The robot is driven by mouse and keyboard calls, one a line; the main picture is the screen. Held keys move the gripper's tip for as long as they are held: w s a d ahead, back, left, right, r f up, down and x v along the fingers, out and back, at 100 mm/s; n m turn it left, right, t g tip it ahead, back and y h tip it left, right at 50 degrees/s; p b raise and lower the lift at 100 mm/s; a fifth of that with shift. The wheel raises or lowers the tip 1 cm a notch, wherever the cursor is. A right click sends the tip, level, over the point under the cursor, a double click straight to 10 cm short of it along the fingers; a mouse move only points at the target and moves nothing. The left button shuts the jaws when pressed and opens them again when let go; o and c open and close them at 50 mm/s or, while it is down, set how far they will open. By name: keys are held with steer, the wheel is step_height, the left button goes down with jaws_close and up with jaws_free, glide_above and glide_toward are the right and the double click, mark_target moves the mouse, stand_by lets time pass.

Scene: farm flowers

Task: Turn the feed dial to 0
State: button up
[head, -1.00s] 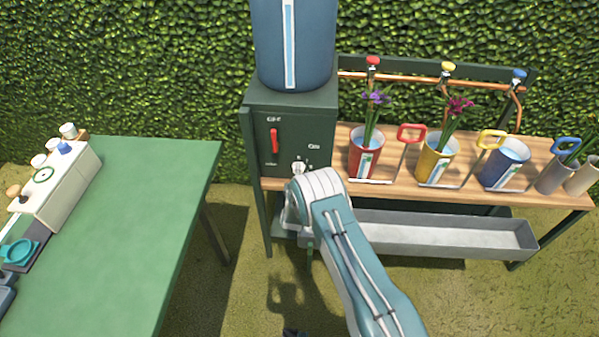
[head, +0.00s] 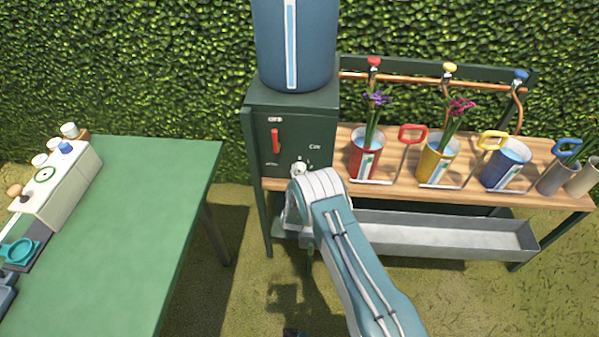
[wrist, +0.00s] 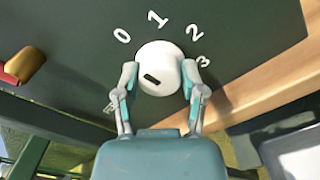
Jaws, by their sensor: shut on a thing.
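The feed dial is a round white knob (wrist: 160,58) on a dark green panel, with the numbers 0, 1, 2 and 3 in an arc around its upper side in the wrist view. A short dark mark shows on the knob's lower left part; which number it points to is unclear. My gripper (wrist: 160,74) has one finger on each side of the knob and is shut on it. In the head view the dial (head: 299,168) shows at the panel's lower right, just above my wrist, which hides my fingers.
A red lever (head: 275,140) is on the same panel (head: 312,125), below a blue tank (head: 293,45). Right of it, a wooden shelf (head: 345,140) holds red, yellow and blue buckets. A grey trough (head: 440,232) is below. A green table (head: 130,220) stands left.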

steer(key=shift+s+a+f, duration=0.1)
steer(key=shift+f, duration=0.1)
steer(key=o, duration=1.1)
steer(key=shift+o, duration=0.2)
steer(key=shift+a, duration=0.1)
steer(key=shift+r, duration=0.1)
steer(key=s, duration=1.1)
steer(key=shift+s+a, duration=0.15)
steer(key=shift+s, duration=0.25)
